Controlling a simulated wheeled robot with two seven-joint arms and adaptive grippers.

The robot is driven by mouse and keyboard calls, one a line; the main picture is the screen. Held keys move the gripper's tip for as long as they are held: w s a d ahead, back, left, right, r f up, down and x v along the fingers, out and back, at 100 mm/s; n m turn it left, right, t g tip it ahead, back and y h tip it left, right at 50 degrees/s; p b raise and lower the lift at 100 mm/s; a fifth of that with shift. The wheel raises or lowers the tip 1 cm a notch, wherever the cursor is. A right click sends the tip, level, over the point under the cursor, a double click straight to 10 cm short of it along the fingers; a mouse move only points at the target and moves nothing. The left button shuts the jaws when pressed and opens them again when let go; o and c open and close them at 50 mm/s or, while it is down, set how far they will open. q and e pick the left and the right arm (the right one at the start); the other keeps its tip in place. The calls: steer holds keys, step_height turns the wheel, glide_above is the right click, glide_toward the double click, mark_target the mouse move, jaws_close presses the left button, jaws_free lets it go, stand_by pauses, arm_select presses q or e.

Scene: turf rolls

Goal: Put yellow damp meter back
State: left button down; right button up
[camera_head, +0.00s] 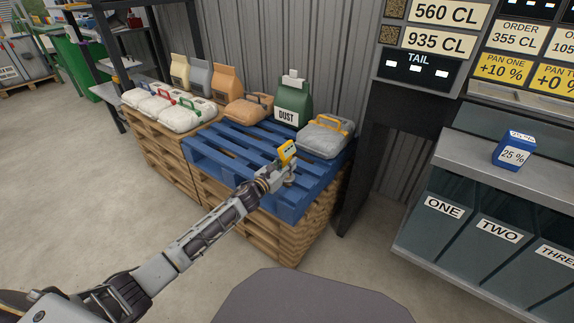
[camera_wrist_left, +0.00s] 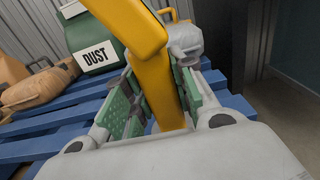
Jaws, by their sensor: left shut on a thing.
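The yellow damp meter (camera_head: 287,152) is held by my left gripper (camera_head: 283,172) above the blue pallet (camera_head: 225,149). In the left wrist view the yellow meter (camera_wrist_left: 155,75) stands between the green finger pads of the left gripper (camera_wrist_left: 150,108), which is shut on it. The meter's lower end is hidden between the fingers. I cannot tell whether it touches the pallet. My right gripper is not in view.
A green DUST bag (camera_head: 292,103) and a grey bag with a yellow handle (camera_head: 325,138) stand on the pallet behind the gripper. Several other bags line the left. A blue 25 % box (camera_head: 514,151) sits on the counter (camera_head: 468,150) above bins at right.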

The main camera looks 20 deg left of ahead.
arm_select(q)
steer(key=c, duration=1.2)
jaws_free()
steer(key=shift+f, duration=0.1)
steer(key=shift+p+v, duration=1.4)
steer(key=shift+v, duration=4.6)
